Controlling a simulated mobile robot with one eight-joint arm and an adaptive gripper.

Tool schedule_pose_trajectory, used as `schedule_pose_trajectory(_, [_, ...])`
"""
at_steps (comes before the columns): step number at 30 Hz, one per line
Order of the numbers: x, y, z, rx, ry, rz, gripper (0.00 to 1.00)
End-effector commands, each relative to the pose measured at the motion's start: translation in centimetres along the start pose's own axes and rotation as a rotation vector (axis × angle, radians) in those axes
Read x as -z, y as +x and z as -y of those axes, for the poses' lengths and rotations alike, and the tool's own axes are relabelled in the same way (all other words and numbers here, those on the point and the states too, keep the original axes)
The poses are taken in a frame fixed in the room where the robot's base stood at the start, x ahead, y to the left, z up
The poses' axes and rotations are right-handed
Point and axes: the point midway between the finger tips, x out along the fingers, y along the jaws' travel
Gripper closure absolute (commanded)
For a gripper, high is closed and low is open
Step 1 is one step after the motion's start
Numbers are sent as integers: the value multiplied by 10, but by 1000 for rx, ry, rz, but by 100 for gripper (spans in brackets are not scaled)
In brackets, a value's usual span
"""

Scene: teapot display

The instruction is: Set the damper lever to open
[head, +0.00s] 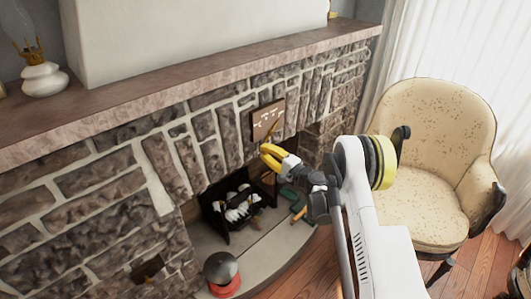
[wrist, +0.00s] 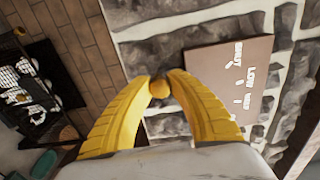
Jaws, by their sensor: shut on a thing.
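The damper plate (head: 268,118) is a brown square with white markings on the stone fireplace front. In the wrist view the plate (wrist: 228,85) lies to the right, with small white words and tick marks; one seems to read LOW. The damper lever's round brass-coloured knob (wrist: 159,89) sits between my yellow fingertips. My gripper (head: 265,149) is just below the plate, its fingers closed on the knob from both sides. The lever's shaft is mostly hidden, so its exact setting cannot be told.
Below the gripper is the firebox with a black grate (head: 240,208) holding logs. A dark and red pot (head: 222,275) stands on the hearth. The mantel shelf (head: 150,100) runs above. A cream armchair (head: 430,150) stands at the right, beside my arm.

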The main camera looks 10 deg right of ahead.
Motion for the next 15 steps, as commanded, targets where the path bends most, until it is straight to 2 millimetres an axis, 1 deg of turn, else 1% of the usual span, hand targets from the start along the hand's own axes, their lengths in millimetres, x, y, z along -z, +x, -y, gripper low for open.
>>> schedule_pose_trajectory(3, [-2,-1,-1,-1,-1,5,100])
schedule_pose_trajectory(4, [-2,-1,-1,-1,-1,5,75])
schedule_pose_trajectory(5, [-2,0,-1,-1,-1,6,66])
schedule_pose_trajectory(6, [-2,0,-1,-1,-1,5,54])
schedule_pose_trajectory(15, [-1,-1,0,0,-1,3,54])
